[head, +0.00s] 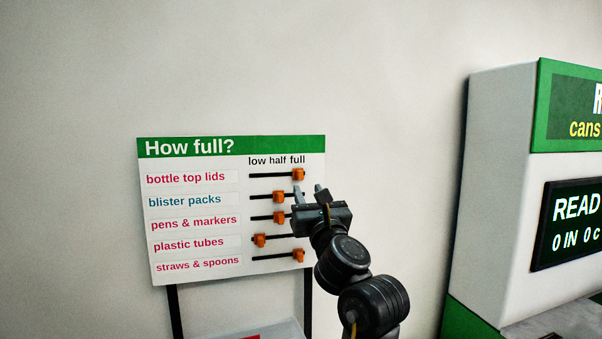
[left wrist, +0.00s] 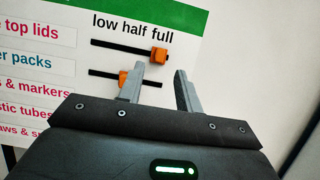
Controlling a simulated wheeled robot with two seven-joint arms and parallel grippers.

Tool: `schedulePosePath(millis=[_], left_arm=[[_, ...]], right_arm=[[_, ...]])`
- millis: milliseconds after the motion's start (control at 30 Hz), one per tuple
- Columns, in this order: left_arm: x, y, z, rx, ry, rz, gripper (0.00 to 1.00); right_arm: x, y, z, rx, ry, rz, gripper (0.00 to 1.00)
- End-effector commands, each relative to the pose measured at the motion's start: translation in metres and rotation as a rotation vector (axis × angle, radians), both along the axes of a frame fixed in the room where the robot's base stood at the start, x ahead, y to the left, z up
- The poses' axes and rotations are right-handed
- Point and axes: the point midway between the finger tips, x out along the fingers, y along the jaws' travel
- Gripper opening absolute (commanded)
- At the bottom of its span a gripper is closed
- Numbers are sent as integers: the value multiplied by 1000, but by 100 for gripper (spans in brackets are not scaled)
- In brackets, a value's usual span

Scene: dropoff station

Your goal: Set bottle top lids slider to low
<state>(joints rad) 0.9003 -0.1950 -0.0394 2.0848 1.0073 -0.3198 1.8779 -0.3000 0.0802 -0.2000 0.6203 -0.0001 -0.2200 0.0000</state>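A white "How full?" board (head: 200,271) with a green header carries several rows of orange sliders on black slots. The bottle top lids slider (head: 298,174) is in the top row at the right end, under "full". It also shows in the left wrist view (left wrist: 159,55). My left gripper (head: 309,189) is open and empty, just below and slightly right of that slider, not visibly touching it. In the left wrist view its fingertips (left wrist: 160,68) are below the knob, with the blister packs slider (left wrist: 124,79) left of the left finger. My right gripper is out of view.
The pens and markers slider (head: 279,217) sits mid-slot, the plastic tubes slider (head: 260,240) at the left, and the straws and spoons slider (head: 299,255) at the right. A white and green machine (head: 500,180) with a display stands right. The wall between is clear.

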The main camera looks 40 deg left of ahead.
Motion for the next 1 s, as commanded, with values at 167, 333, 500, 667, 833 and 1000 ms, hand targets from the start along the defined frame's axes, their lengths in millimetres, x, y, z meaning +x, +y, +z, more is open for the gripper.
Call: schedulePosePath(millis=[167,333,500,667,833,1000], left_arm=[[18,27,18,3,5,5,35],[30,43,25,3,2,2,35],[35,51,27,1,2,1,35],[36,52,26,1,1,0,35],[36,52,26,1,1,0,28],[36,52,26,1,1,0,6]], right_arm=[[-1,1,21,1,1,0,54],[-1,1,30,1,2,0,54],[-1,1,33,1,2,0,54],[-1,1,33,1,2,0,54],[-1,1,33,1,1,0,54],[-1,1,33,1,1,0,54]])
